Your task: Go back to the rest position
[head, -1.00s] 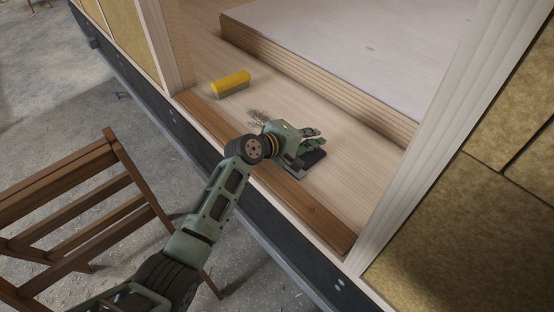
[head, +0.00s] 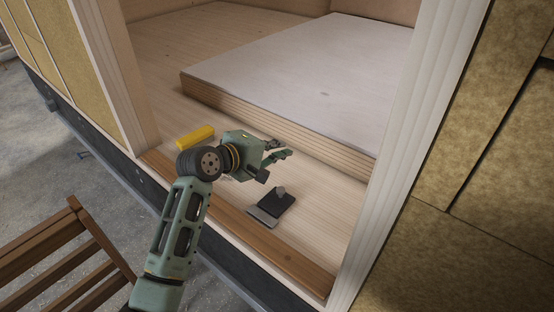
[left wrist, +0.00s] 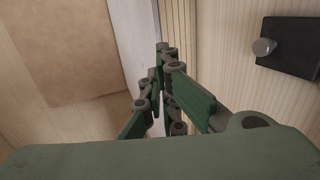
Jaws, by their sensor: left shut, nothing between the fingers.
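My left gripper (head: 277,153) is over the wooden floor inside the doorway, green with dark joints. Its fingers are shut with nothing between them, and they also show in the left wrist view (left wrist: 165,75). A dark flat tool with a grey knob (head: 271,206) lies on the floor in front of the gripper, apart from it. It also shows at the upper right of the left wrist view (left wrist: 291,48). A yellow brush (head: 195,137) lies behind my left wrist, its lower part partly hidden by the arm. My right gripper is not in view.
A brown threshold board (head: 262,243) runs along the doorway's front edge. Pale door posts (head: 113,75) stand on both sides. A raised white-topped platform (head: 310,75) lies behind the gripper. A wooden chair or rack (head: 50,262) stands outside at the lower left.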

